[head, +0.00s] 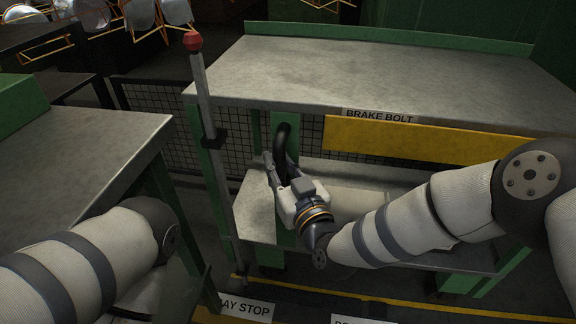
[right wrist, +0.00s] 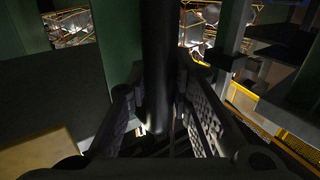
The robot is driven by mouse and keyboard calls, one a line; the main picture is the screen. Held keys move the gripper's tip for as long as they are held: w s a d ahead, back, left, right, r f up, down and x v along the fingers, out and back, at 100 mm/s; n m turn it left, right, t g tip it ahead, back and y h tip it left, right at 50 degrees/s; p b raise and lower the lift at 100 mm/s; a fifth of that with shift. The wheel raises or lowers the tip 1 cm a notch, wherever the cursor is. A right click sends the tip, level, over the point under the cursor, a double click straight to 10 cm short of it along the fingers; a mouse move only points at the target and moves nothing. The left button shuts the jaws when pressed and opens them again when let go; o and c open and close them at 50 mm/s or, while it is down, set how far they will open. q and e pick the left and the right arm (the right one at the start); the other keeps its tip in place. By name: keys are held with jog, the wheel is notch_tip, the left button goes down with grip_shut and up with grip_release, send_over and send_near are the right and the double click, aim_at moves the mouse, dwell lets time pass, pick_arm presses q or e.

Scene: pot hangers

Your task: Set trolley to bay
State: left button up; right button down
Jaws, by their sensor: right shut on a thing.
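The trolley is a green frame with a grey top (head: 400,75), a lower shelf and a yellow front panel (head: 420,140). A label reading BRAKE BOLT (head: 379,116) sits above that panel. A black handle (head: 282,138) stands upright on its near left green post. My right gripper (head: 278,174) is shut on the handle; in the right wrist view the dark handle bar (right wrist: 157,55) runs between the fingers. A grey upright rod with a red knob (head: 193,42) stands by the trolley's left corner. My left arm shows at lower left, its gripper out of view.
A floor label reading BAY STOP (head: 246,309), its left end partly hidden, lies near yellow floor lines (head: 390,301). A grey-topped bench (head: 75,160) stands at left, with a floor gap between it and the trolley. Black mesh fencing (head: 160,105) stands behind.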

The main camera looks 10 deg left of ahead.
jog(key=shift+s+a, duration=0.15)
jog(key=shift+a, duration=0.1)
jog(key=c, duration=1.8)
grip_release()
jog(key=o, duration=0.4)
jog(key=shift+a, duration=0.15)
jog(key=shift+s+d, duration=0.1)
jog(key=shift+d, duration=0.2)
jog(key=v, duration=1.1)
jog(key=shift+s, duration=0.25)
